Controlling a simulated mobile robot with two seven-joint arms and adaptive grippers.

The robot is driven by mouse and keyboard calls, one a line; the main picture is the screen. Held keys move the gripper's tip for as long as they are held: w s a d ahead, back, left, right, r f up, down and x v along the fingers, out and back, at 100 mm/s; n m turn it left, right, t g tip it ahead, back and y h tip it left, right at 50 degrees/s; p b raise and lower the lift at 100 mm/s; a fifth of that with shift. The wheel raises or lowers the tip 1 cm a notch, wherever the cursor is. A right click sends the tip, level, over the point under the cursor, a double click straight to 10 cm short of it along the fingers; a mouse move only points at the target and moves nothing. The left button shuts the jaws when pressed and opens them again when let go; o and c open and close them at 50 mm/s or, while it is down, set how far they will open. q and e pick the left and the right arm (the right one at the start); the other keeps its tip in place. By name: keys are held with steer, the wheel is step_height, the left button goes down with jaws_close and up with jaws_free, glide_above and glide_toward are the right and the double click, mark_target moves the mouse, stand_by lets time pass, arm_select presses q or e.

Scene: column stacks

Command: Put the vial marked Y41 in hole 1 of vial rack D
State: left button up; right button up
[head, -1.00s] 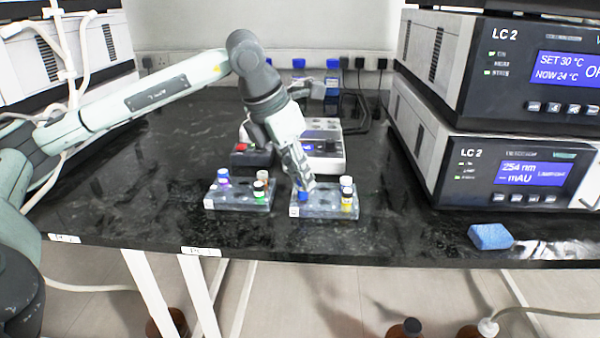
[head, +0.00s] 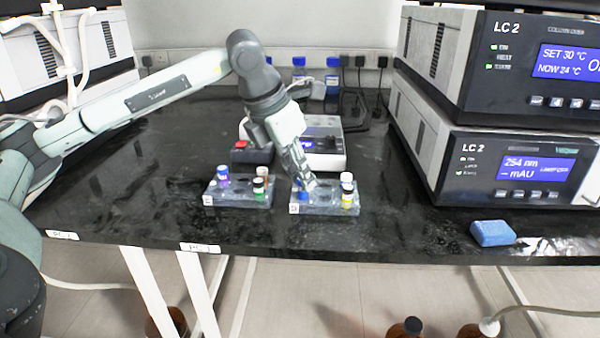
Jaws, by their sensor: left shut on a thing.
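My left gripper (head: 308,182) is over the left part of the right-hand vial rack (head: 325,209), pointing down and shut on a vial with blue on it (head: 303,195). That vial is at the rack's left end, partly hidden by the fingers; I cannot tell how deep it sits. A white-capped vial (head: 347,178) and a yellow-marked vial (head: 347,198) stand at this rack's right end. The left-hand rack (head: 236,202) holds a purple-marked vial (head: 223,177), a green-marked vial (head: 259,190) and a white-capped vial (head: 262,171). The vial and rack markings are too small to read. My right gripper is out of view.
Behind the racks are a device with a small display (head: 325,150) and a dark block with a red top (head: 250,153). Stacked LC 2 units (head: 510,170) stand right. A blue sponge (head: 492,233) lies near the front edge. The bench left of the racks is clear.

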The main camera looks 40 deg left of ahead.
arm_select(q)
steer(key=shift+f+b, duration=0.45)
steer(key=shift+f, duration=0.1)
steer(key=o, duration=1.2)
steer(key=shift+r, duration=0.1)
steer(key=shift+r+p, duration=2.15)
steer(key=shift+r, duration=0.8)
